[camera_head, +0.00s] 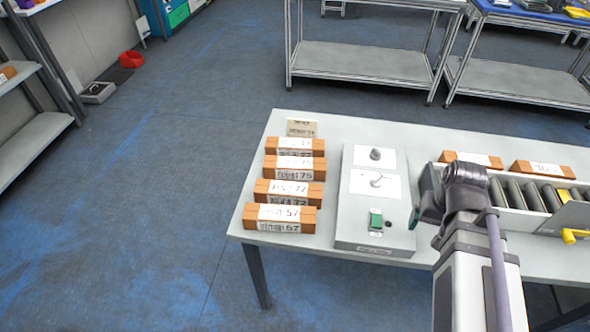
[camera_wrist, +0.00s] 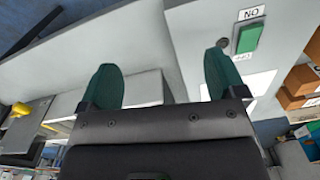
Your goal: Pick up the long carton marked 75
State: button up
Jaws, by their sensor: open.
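The long carton marked 75 (camera_head: 272,170) is orange-brown with a white label. It lies third from the back in a column of cartons on the left part of the table. My gripper (camera_wrist: 165,80) is open, with nothing between its two teal fingers. In the head view my gripper is mostly hidden behind my wrist, beyond the right edge of the grey control box, well to the right of the carton. Several cartons (camera_wrist: 300,82) show at the right edge of the wrist view, but I cannot tell there which is marked 75.
A carton marked 72 (camera_head: 260,191) and one marked 57 (camera_head: 250,217) lie in front. Another carton (camera_head: 271,147) and a pale label or box (camera_head: 301,128) are behind. The control box (camera_head: 348,225) stands between cartons and arm. A roller conveyor (camera_head: 515,192) and two cartons are at right.

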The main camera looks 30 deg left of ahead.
jog(key=w+a+n, duration=0.2)
jog(key=w+a, duration=0.1)
jog(key=a, duration=0.4)
jog(key=w+a+f+n+y+b, duration=0.1)
jog(key=w+a+n, duration=0.1)
jog(key=a, duration=0.5)
jog(key=w+a+f+n, duration=0.1)
jog(key=w+a+n, duration=0.2)
jog(key=a, duration=0.4)
jog(key=shift+w+a+g+y, duration=0.2)
jog(key=shift+w+g+y, duration=0.1)
jog(key=shift+w, duration=0.35)
jog(key=w+a+n+y, duration=0.15)
jog(key=a+n, duration=0.35)
jog(key=a, duration=0.6)
jog(key=n+g, duration=0.1)
jog(key=n, duration=0.5)
send_near(298, 162)
notch_tip(298, 162, down, 2)
jog(key=shift+f+y+b, duration=0.1)
jog(key=shift+y+b, duration=0.15)
jog(key=shift+b, duration=0.05)
jog(key=n, duration=0.2)
jog(key=shift+s+d+r+n, duration=0.15)
jog(key=shift+s+r+n, duration=0.05)
jog(key=shift+s+n, duration=0.1)
jog(key=b+x, duration=0.5)
jog(key=x, duration=0.1)
jog(key=shift+w, duration=0.1)
